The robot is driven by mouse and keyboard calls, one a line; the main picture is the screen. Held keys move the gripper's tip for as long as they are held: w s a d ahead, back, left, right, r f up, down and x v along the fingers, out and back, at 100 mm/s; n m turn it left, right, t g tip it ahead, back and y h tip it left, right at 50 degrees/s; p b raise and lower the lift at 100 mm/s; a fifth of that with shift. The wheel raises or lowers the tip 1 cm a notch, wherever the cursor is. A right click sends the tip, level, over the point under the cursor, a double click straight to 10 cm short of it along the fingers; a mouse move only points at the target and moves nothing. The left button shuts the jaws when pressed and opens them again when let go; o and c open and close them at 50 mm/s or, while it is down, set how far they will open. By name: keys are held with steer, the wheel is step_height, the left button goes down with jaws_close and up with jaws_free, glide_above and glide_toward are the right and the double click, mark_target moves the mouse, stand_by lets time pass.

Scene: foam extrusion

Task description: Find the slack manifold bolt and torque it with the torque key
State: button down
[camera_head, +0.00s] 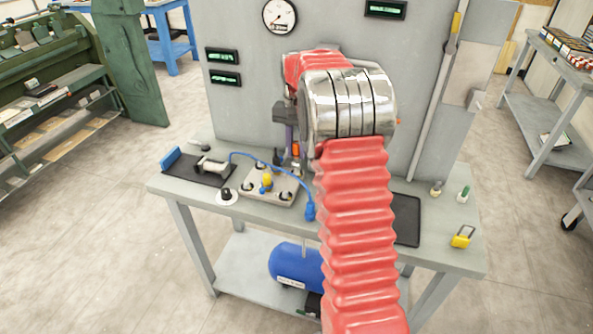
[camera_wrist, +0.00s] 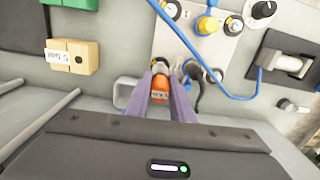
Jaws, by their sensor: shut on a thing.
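The manifold is a pale plate (camera_head: 262,199) on the bench, with several dark round bolt heads and a yellow cap (camera_head: 267,180) at its middle. The plate (camera_wrist: 222,50) also shows at the top of the wrist view. My gripper (camera_wrist: 162,72) is shut on an orange, labelled piece, apparently the torque key (camera_wrist: 159,88), between its purple fingers. In the head view the orange piece (camera_head: 295,149) stands near the plate's back right. The key's tip is hidden, so I cannot tell whether it touches a bolt. No bolt visibly looks slack.
A blue hose (camera_head: 250,157) crosses the plate from a grey fitting at left. A black knob (camera_head: 227,195) stands left of the plate. A dark mat (camera_head: 406,220) and yellow padlock (camera_head: 462,238) lie at right. A grey panel with a gauge (camera_head: 280,16) rises behind.

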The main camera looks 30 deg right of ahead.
steer(key=shift+f, duration=1)
stand_by(1.5)
steer(key=m, duration=0.4)
steer(key=shift+f+m, duration=0.1)
steer(key=shift+m, duration=0.3)
steer(key=m, duration=0.4)
steer(key=shift+r, duration=0.25)
steer(key=shift+r, duration=2.2)
steer(key=shift+r, duration=0.1)
steer(key=shift+r, duration=4.45)
